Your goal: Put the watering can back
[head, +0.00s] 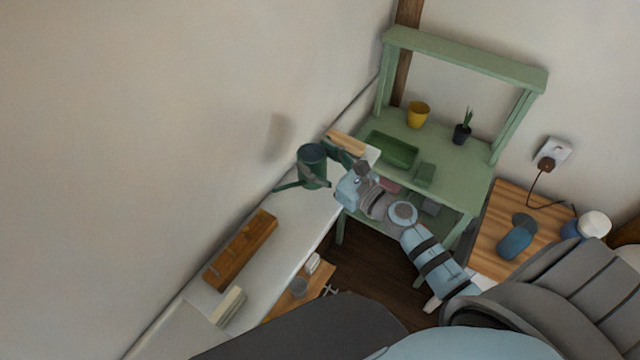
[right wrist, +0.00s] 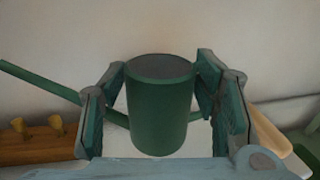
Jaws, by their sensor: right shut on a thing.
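The dark green watering can (head: 312,154) is upright at the white ledge along the left wall, its spout pointing left in the head view. It fills the middle of the right wrist view (right wrist: 160,115), with its spout to the left. My right gripper (head: 330,163) is shut on the can, one finger on each side of the body. I cannot tell whether the can's base touches the ledge (head: 293,217). My left gripper is not in view.
A wooden rack (head: 240,250) lies on the ledge nearer me, and a light wooden block (head: 346,143) lies beyond the can. A green potting bench (head: 455,165) holds a yellow pot (head: 418,114), a potted plant (head: 462,134) and a green tray (head: 390,150). A wooden table (head: 505,215) stands right.

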